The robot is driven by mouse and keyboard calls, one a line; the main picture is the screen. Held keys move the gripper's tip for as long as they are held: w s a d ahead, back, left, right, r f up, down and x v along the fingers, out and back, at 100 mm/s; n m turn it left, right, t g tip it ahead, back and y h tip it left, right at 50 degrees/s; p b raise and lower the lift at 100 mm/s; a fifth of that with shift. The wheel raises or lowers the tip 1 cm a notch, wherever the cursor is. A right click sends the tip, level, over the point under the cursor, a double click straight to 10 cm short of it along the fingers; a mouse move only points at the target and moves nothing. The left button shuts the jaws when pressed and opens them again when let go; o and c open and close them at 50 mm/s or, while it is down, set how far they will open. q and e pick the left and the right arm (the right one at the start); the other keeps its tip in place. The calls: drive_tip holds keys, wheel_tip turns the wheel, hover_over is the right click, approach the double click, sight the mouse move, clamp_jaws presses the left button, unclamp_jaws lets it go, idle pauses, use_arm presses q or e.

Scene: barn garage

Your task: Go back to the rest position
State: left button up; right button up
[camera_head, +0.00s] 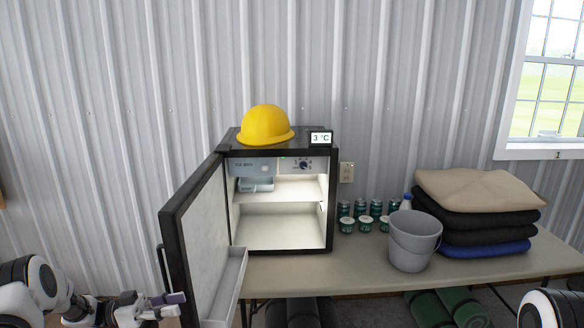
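My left gripper (176,305) is low at the left, in front of the open door of the mini fridge. Its two fingers show slightly apart, with nothing seen between them. The black fridge door (172,232) is swung wide open to the left, with a pale door shelf on its inner side. The gripper looks apart from the door, though the distance is hard to judge. Only a rounded white and black part of my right arm (545,308) shows at the bottom right corner. My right gripper is out of view.
The mini fridge (332,205) stands on a table (345,275), with a yellow hard hat (265,125) on top. Several green cans (361,208), a grey bucket (412,245) and stacked folded cloths (485,235) stand to its right. Rolled mats (445,308) lie under the table.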

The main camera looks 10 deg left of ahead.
use_arm(q)
drive_tip(key=w+d+f+n+t+y, duration=0.1)
drive_tip(key=w+d+f+n+t, duration=0.1)
drive_tip(key=d, duration=0.5)
drive_tip(key=w+d+f+n+t+y, duration=0.1)
drive_tip(key=w+d+f+n, duration=0.15)
drive_tip(key=d, duration=0.45)
drive_tip(key=s+d+f+n+y, duration=0.6)
drive_tip(key=d+f, duration=0.4)
drive_tip(key=f, duration=0.1)
drive_tip(key=s+f+n+g+y+b, duration=0.1)
drive_tip(key=s+f+g+y, duration=0.1)
drive_tip(key=s+f+y, duration=0.3)
drive_tip(key=s+f+n+g+y, duration=0.1)
drive_tip(key=s+f, duration=0.1)
drive_tip(key=s, duration=0.6)
drive_tip(key=s+a+f+g+y, duration=0.1)
drive_tip(key=s+a+g+y, duration=0.1)
drive_tip(key=s, duration=0.6)
drive_tip(key=s+a+g+y, duration=0.2)
drive_tip(key=s+a+g, duration=0.2)
drive_tip(key=s+a, duration=0.2)
drive_tip(key=shift+s+f+g+y, duration=0.3)
drive_tip(key=shift+s+f+g, duration=0.1)
drive_tip(key=shift+s, duration=0.7)
